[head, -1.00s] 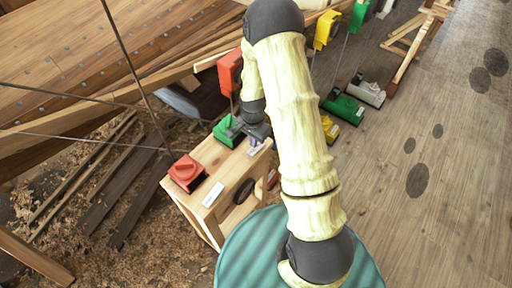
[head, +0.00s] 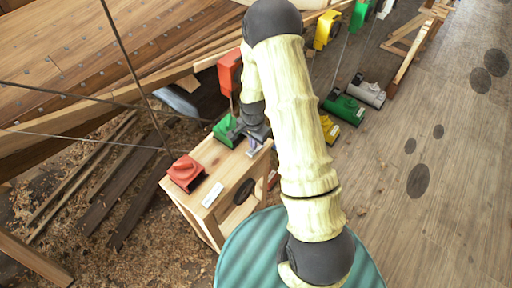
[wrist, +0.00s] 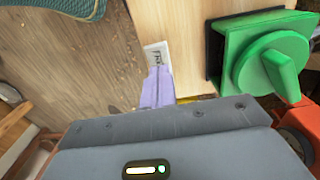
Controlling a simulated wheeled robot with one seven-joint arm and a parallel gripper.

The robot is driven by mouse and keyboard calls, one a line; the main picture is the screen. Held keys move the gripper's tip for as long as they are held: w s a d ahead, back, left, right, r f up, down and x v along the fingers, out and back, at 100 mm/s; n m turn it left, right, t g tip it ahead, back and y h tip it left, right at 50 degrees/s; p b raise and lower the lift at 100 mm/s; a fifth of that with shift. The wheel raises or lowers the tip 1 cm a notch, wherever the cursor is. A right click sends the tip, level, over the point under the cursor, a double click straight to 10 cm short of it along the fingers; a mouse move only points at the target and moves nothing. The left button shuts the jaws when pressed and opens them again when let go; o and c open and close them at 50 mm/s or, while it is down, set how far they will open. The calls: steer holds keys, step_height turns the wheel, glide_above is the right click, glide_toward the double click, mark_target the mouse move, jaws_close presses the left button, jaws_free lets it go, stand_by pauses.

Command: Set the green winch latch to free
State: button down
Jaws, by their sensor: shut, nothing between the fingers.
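The green latch (head: 223,131) sits on top of a wooden bench, partly hidden by my gripper in the head view. In the wrist view the green latch (wrist: 270,62) is a round knob with a protruding handle on a green plate. The handle points down to the right. My gripper (wrist: 157,88) has its purple fingers together and empty, left of the latch and apart from it in the picture. In the head view my gripper (head: 254,146) is over the bench top, right of the latch. A white label (wrist: 157,54) with dark letters lies beyond the fingertips, partly covered.
A red housing (head: 229,73) stands behind. Green (head: 345,108) and grey (head: 369,91) drums lie on the floor. The floor at right is mostly clear.

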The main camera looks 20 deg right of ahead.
steer(key=shift+f+b, duration=0.8)
steer(key=shift+f, duration=0.35)
stand_by(0.7)
steer(key=shift+r, duration=0.1)
steer(key=shift+r+p, duration=2.65)
steer(key=shift+r, duration=0.8)
steer(key=shift+r, duration=0.1)
steer(key=s+r+n+t, duration=0.1)
steer(key=s+r+n, duration=0.4)
steer(key=r, duration=0.5)
steer(key=s+r+n+t, duration=0.1)
steer(key=s+r+n, duration=0.4)
steer(key=s+r, duration=0.4)
steer(key=shift+s+r+n+t, duration=0.2)
steer(key=shift+r+n+t, duration=0.15)
steer(key=shift+r, duration=0.4)
